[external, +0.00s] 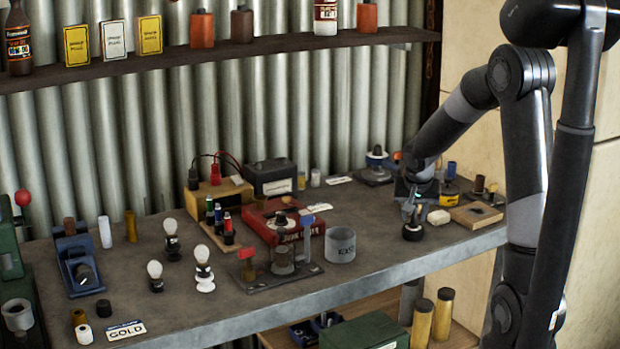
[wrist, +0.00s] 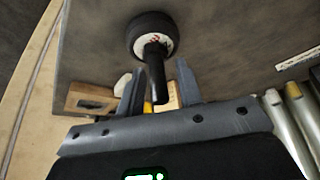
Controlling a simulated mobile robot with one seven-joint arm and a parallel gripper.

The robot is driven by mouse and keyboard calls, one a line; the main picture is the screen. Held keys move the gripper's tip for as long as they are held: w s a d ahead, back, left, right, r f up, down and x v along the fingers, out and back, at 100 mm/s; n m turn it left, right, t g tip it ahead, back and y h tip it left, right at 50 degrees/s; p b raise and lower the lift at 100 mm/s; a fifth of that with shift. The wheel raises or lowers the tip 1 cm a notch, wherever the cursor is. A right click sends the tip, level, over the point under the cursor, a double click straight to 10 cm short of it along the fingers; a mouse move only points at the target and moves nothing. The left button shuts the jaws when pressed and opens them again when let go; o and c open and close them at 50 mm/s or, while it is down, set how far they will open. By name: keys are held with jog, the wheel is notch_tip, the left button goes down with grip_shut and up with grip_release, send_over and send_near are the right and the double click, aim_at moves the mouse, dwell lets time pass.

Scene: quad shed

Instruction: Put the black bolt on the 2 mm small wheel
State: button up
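The small wheel, a black tyre with a white hub and red marking, lies flat on the grey table near its front right edge in the external view (external: 412,233). In the wrist view the wheel (wrist: 142,28) is at the top middle. The black bolt (wrist: 156,78) stands up from the wheel's hub, its free end toward my gripper. My gripper (wrist: 157,80) is open, with one finger on each side of the bolt and gaps between. In the external view my gripper (external: 411,207) is just above the wheel, and the bolt is hard to make out.
Right of the wheel are a white block (external: 438,217) and a wooden block (external: 477,215). A grey cup (external: 341,246) stands to the left, with a clear stretch of table between. A red box (external: 285,220) and several bulbs (external: 171,241) are farther left.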

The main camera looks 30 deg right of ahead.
jog(key=shift+o, duration=0.2)
jog(key=shift+r, duration=0.5)
jog(key=v, duration=1)
jog(key=s+a+r+n+y, duration=0.1)
jog(key=s+a+n, duration=0.1)
jog(key=s, duration=0.5)
jog(key=s+a+r+n+t+y, duration=0.1)
jog(key=s+a+r+n, duration=0.1)
jog(key=s, duration=0.5)
jog(key=s+a+r+n, duration=0.2)
jog(key=s+a+n, duration=0.1)
jog(key=s+a, duration=0.3)
jog(key=shift+s+r+t+y, duration=0.15)
jog(key=shift+s+t+y, duration=0.25)
jog(key=shift+s, duration=0.65)
jog(key=shift+a, duration=0.1)
